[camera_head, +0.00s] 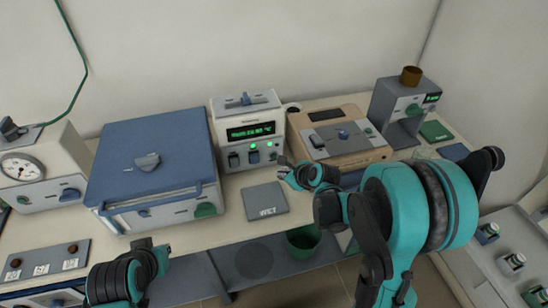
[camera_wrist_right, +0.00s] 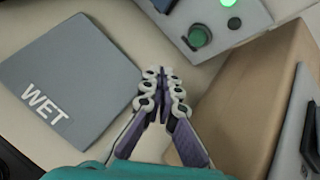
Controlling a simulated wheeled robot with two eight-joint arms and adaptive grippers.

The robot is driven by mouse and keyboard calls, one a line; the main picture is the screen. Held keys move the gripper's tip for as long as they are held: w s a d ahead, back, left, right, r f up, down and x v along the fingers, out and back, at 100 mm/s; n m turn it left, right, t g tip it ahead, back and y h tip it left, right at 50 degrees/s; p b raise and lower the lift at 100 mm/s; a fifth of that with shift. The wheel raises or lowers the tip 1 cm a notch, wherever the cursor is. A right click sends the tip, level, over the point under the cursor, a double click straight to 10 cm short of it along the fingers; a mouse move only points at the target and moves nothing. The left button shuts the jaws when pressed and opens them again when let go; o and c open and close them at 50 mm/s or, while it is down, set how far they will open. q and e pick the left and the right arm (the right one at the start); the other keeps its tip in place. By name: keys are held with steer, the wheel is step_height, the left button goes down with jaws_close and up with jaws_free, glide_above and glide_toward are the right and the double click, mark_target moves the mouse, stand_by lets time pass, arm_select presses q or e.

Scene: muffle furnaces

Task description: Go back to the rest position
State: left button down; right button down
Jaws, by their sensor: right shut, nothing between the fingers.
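My right gripper (camera_head: 287,170) is in front of the white control unit with the green display and just right of the grey WET pad. In the right wrist view the right gripper (camera_wrist_right: 162,88) has its fingers together with nothing between them. It is above the bench, apart from the pad. My left arm comes in at the bottom left. Its gripper (camera_head: 148,245) is dark and small there, near the bench's front edge, and I cannot tell whether it is open or shut.
The WET pad (camera_head: 264,202) lies flat beside the blue-lidded furnace (camera_head: 150,150). The control unit (camera_head: 247,130) and a tan-sided box (camera_head: 345,150) stand behind my right gripper. A grey device (camera_head: 398,112) is farther right. A green bin (camera_head: 303,243) is below the bench.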

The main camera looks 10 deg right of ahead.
steer(key=s+r+n+g+h, duration=0.1)
steer(key=s+r+n, duration=0.3)
steer(key=s+n, duration=0.8)
steer(key=s+r+n+h, duration=0.2)
steer(key=s+r+n, duration=0.3)
steer(key=s+n, duration=0.6)
steer(key=shift+s+r+n+g, duration=0.2)
steer(key=shift+s+n+g, duration=0.2)
steer(key=shift+n, duration=2.2)
steer(key=shift+a, duration=0.1)
stand_by(3.0)
